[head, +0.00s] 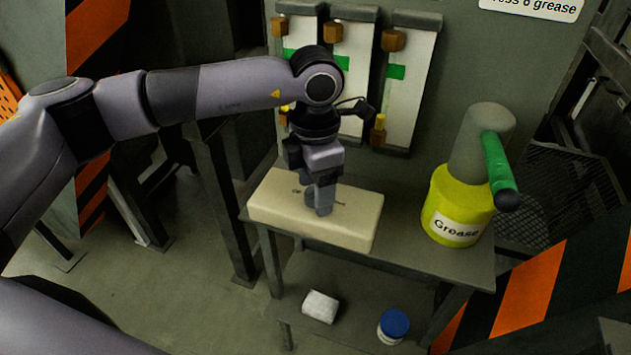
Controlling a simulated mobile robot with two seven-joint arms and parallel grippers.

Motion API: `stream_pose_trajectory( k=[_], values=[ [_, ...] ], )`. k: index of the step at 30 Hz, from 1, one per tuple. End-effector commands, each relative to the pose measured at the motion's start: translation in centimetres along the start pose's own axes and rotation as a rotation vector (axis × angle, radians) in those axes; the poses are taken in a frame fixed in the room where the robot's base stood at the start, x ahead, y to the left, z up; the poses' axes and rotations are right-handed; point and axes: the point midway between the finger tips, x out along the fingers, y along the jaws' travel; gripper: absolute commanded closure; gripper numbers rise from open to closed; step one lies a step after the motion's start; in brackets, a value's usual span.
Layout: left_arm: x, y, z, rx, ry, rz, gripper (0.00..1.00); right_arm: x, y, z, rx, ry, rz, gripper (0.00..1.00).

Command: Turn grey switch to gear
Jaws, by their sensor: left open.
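A cream box (355,218) sits on the grey metal table. Small dark marks show on its top, too small to read. My left gripper (319,203) points down at the middle of the box top, with its fingertips at or just above that surface. It is open, though its fingers look close together from this angle. The grey switch cannot be made out clearly; the gripper covers the middle of the box top, where it may be hidden. I cannot tell which way it is turned. My right gripper is not in view.
A yellow grease container (447,205) with a green handle stands right of the box on the table (400,262). Behind are several upright gauges (411,85) on a grey panel. A white block (320,307) and a blue-lidded jar (393,326) are on the lower shelf.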

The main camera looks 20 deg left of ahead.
Motion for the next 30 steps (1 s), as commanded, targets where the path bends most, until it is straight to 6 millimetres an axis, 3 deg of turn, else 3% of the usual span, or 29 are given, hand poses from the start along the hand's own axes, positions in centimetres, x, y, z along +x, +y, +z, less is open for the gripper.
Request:
stream_pose_trajectory(
  k=[5,10,11,20,30],
  values=[
    [0.1,0.0,0.0,0.000,0.000,0.000,0.33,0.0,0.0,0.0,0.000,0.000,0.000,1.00],
    [0.0,0.0,0.0,0.000,0.000,0.000,0.85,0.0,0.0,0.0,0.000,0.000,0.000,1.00],
    [0.0,0.0,0.0,0.000,0.000,0.000,0.89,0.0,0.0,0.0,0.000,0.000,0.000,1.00],
    [0.1,0.0,0.0,0.027,0.000,0.000,0.89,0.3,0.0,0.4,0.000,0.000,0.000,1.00],
    [0.5,0.0,0.1,0.229,-0.003,0.001,0.89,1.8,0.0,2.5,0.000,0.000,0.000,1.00]
  ],
)
